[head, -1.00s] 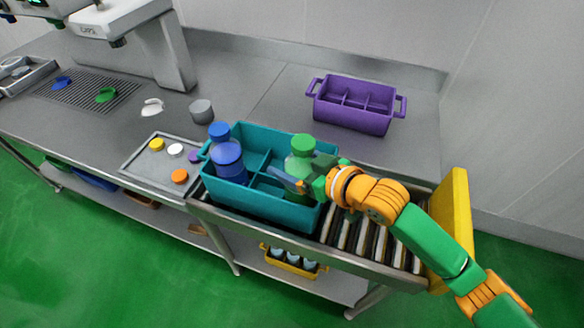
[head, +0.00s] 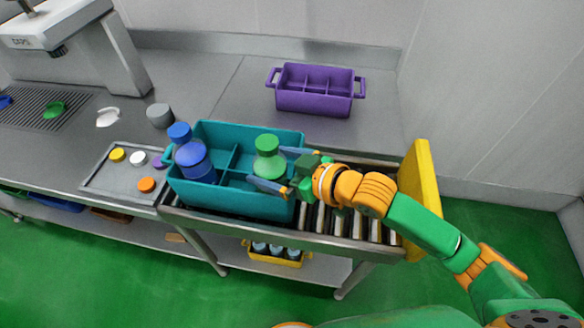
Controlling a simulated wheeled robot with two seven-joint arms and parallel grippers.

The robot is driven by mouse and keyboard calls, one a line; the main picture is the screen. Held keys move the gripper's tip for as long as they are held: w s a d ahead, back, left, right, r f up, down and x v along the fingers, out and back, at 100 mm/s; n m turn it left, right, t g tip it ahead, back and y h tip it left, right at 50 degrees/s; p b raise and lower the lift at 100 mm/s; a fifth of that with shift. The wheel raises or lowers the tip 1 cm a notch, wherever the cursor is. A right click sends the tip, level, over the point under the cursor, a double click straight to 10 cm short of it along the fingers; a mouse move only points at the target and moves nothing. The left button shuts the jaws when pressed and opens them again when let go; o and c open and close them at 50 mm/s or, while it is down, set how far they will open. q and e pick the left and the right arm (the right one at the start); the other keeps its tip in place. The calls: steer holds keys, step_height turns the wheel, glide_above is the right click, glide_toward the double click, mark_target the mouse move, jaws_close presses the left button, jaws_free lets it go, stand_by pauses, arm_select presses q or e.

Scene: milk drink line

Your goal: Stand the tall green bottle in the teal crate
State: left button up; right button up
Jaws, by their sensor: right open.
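The green bottle (head: 268,160) with a green cap stands upright in the right part of the teal crate (head: 232,203). The crate rests at the left end of the roller conveyor. My right gripper (head: 268,170) is open, with its blue-grey fingers beside the bottle, one behind and one in front. I cannot tell whether either finger touches it. The bottle's lower part is hidden by the crate wall and the near finger. A blue bottle (head: 194,160) stands in the crate's left part. My left gripper is not in view.
A purple divided crate (head: 315,101) stands empty on the counter behind. A tray (head: 104,180) with coloured caps lies left of the teal crate. A yellow end plate (head: 426,195) closes the conveyor's right end. A grey cup (head: 159,115) stands behind the tray.

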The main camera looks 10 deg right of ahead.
steer(key=v, duration=0.7)
steer(key=shift+d+f+b, duration=0.1)
steer(key=shift+d+b, duration=0.05)
steer(key=shift+b, duration=0.25)
steer(key=shift+s+d+r, duration=0.25)
steer(key=shift+s+r, duration=0.1)
steer(key=shift+s, duration=0.05)
